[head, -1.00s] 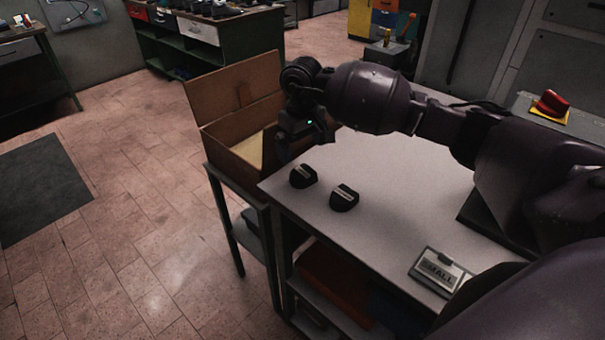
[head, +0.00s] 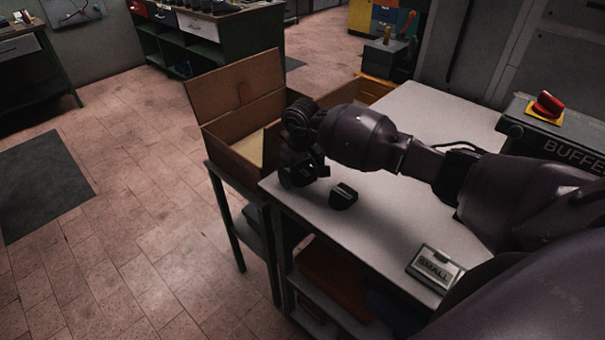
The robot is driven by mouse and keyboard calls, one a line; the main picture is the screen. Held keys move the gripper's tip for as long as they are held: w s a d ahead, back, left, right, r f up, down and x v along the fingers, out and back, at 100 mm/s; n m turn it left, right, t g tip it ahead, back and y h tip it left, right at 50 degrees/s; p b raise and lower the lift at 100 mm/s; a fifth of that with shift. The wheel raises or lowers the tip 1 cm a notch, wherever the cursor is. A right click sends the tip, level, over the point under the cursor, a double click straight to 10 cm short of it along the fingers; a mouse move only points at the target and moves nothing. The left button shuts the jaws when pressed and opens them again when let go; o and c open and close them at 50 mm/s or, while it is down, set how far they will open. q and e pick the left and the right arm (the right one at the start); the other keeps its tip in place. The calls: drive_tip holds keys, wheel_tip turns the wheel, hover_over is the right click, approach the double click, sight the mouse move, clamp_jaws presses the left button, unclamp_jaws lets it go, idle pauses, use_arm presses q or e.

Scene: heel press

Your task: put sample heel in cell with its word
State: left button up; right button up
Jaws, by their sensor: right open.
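Two small black heels with pale labels lie on the grey table (head: 440,115). The right-hand heel (head: 343,196) is in clear view near the table's left edge. The left-hand heel (head: 304,173) is mostly hidden by my right gripper (head: 298,178), which points down at it and is open. I cannot tell whether the fingers touch that heel. A small framed sign reading SMALL (head: 436,267) lies at the table's front. The words on the heels are too small to read. My left gripper is out of view.
An open cardboard box (head: 232,97) with its lid raised stands on a stand left of the table, close to my right gripper. A red button on a yellow base (head: 546,106) sits on a unit marked BUFFE at the right. The table's far part is clear.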

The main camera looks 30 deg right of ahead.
drive_tip(key=c, duration=1.1)
drive_tip(key=shift+r, duration=0.1)
